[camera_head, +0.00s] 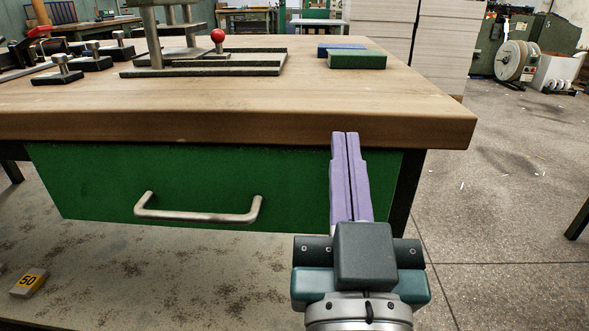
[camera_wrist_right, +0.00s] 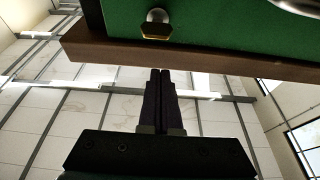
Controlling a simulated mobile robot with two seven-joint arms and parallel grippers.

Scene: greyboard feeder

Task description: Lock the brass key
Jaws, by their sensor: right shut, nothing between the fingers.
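The brass key (camera_wrist_right: 156,30) shows in the right wrist view as a small brass plate with a pale rounded part, on the green drawer front (camera_wrist_right: 215,35). The drawer front (camera_head: 90,185) also shows in the head view, below the tabletop, and looks shut; the key is not visible there, with my right gripper covering part of the drawer's right side. My right gripper (camera_head: 346,135) has its purple fingers together and empty, in front of the drawer's right part. In the wrist view its fingertips (camera_wrist_right: 160,72) are apart from the key in the picture. My left gripper is not in view.
A metal bar handle (camera_head: 198,216) sticks out of the drawer front. The wooden tabletop (camera_head: 430,105) overhangs above. On it are a metal fixture with a red ball knob (camera_head: 217,36), a green block (camera_head: 357,60) and a blue block (camera_head: 340,48). Floor to the right is open.

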